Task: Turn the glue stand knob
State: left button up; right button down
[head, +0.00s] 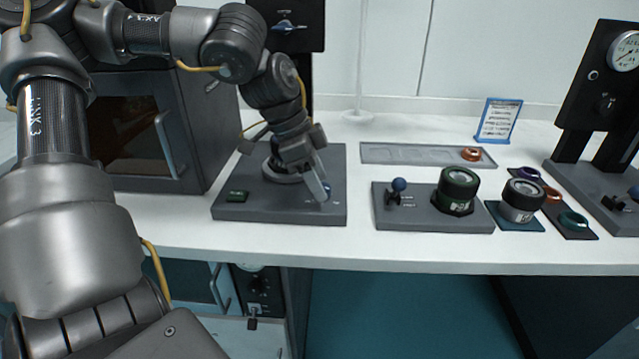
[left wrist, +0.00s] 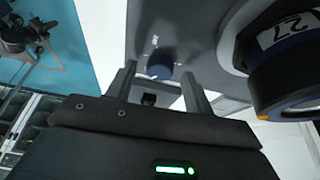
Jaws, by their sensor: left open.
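The glue stand is the grey base plate (head: 232,212) below my left arm, with a dark upright panel (head: 313,38) behind it. A small blue knob (head: 327,187) shows on the right front of the base, partly hidden by my left gripper (head: 320,190). In the left wrist view, the blue knob (left wrist: 159,64) lies just beyond and between the two fingertips of my left gripper (left wrist: 157,84). The jaws are open and hold nothing. I cannot tell if a finger touches the knob. My right gripper is not in view.
A large round part labelled 27 (left wrist: 285,75) stands close beside the fingers in the left wrist view. A dark cabinet (head: 185,100) stands left.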

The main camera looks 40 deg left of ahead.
pick_arm(q)
jog(key=shift+w+d+f, duration=0.1)
jog(key=shift+d+f, duration=0.05)
jog(key=shift+f, duration=0.35)
jog(key=c, duration=1)
jog(key=shift+o, duration=0.2)
jog(key=shift+m, duration=0.3)
